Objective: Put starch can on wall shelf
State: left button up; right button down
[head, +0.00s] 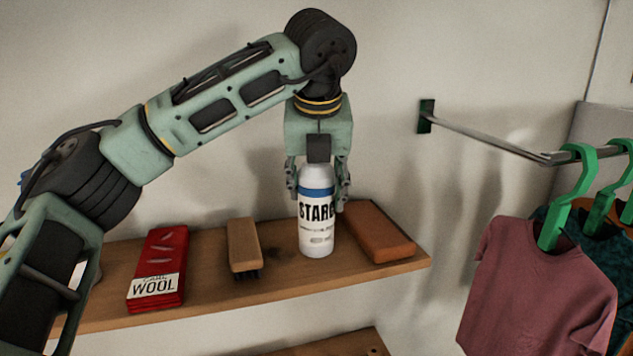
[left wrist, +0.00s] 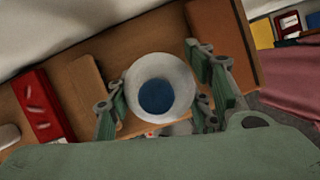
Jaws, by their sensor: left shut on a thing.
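The starch can (head: 317,222) is white with a blue band and black lettering. It is upright at the wall shelf (head: 205,265), between a wooden brush and an orange-brown block; I cannot tell whether its base touches the wood. My left gripper (head: 318,190) comes down from above and is shut on the can's upper part. In the left wrist view the can (left wrist: 158,88) shows from above as a white ring with a blue centre, with the fingers of my left gripper (left wrist: 160,105) on both sides. My right gripper is not in view.
On the shelf are a red wool packet (head: 158,268), the brush (head: 243,245) and the orange-brown block (head: 378,232). A metal rail (head: 480,137) with hanging shirts (head: 540,290) is at the right. Another wooden surface (head: 335,345) shows below.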

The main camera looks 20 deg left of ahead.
aim_at(318, 167)
pick_arm(q)
jog(key=o, duration=1.1)
jog(key=shift+f, duration=0.1)
jog(key=o, duration=0.4)
jog(key=shift+d+r, duration=0.1)
jog(key=shift+r, duration=0.2)
jog(key=b+v, duration=0.2)
jog(key=v, duration=0.4)
jog(key=shift+s+r, duration=0.3)
jog(key=shift+r, duration=0.3)
jog(key=shift+f, duration=0.1)
